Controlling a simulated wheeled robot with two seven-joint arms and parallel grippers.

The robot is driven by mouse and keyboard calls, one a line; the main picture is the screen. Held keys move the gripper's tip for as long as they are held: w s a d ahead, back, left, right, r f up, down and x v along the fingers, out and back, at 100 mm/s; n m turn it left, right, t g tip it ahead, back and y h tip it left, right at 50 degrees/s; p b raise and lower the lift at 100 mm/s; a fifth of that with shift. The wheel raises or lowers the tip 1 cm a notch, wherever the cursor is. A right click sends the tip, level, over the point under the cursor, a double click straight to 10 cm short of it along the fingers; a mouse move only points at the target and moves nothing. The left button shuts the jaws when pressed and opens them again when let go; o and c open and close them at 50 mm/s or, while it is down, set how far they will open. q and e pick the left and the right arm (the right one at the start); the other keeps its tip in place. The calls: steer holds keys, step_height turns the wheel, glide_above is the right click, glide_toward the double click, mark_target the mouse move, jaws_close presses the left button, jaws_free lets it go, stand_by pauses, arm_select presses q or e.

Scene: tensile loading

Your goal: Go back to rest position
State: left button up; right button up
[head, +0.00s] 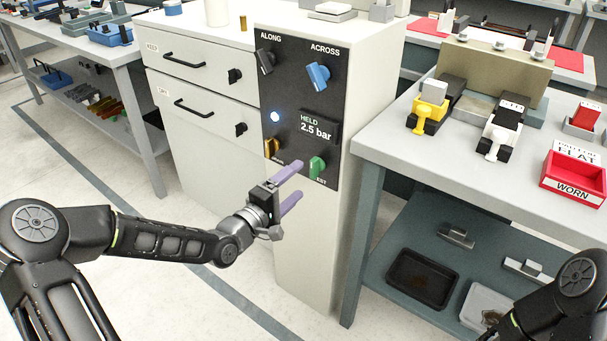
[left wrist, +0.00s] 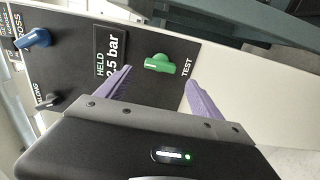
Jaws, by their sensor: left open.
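My left gripper (head: 289,188) has two purple fingers and is open and empty. It is in front of the dark control panel (head: 297,71) on the pale cabinet, close to the green knob (head: 317,167). In the left wrist view the green knob (left wrist: 158,64) appears between and beyond the fingers (left wrist: 158,88), with no contact visible. The display (head: 319,128) reads "HELD 2.5 bar". My right arm (head: 560,305) shows at the lower right; its gripper is outside the frame.
The bench (head: 385,150) at right carries clamps and a red "WORN" bin (head: 573,178). Another bench (head: 140,50) stands at left. Open floor lies below my left arm.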

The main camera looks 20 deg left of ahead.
arm_select(q)
steer(key=shift+v, duration=0.85)
